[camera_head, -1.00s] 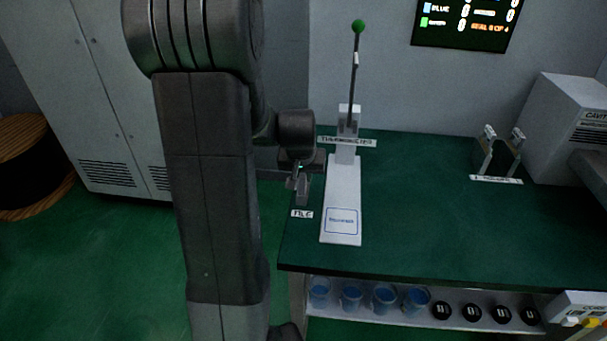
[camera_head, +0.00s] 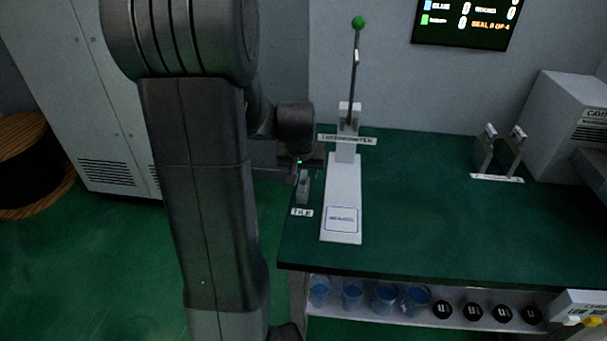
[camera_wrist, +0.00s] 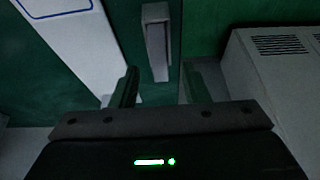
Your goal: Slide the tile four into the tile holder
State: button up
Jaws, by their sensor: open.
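A small grey upright block (camera_head: 302,187), by the "TILE" label (camera_head: 302,212), stands at the left end of the green bench; I take it to be the tile. It also shows in the wrist view (camera_wrist: 156,45), ahead of and between my fingers. I cannot read a number on it. My gripper (camera_head: 302,168) is just above and behind it in the head view; in the wrist view my gripper (camera_wrist: 158,85) is open, its two fingers apart. A holder with two pale uprights (camera_head: 502,152) stands at the back right of the bench; its label is unreadable.
A white machine (camera_head: 568,125) is at the far right. Blue cups (camera_head: 384,298) and black discs (camera_head: 472,312) sit on the lower shelf. The bench middle (camera_head: 420,200) is clear.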

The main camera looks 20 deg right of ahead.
jog(key=v, duration=1.1)
jog(key=shift+r, duration=0.15)
jog(key=x, duration=1.4)
jog(key=shift+s, duration=0.1)
jog(key=shift+r, duration=0.25)
jog(key=shift+s+a, duration=0.1)
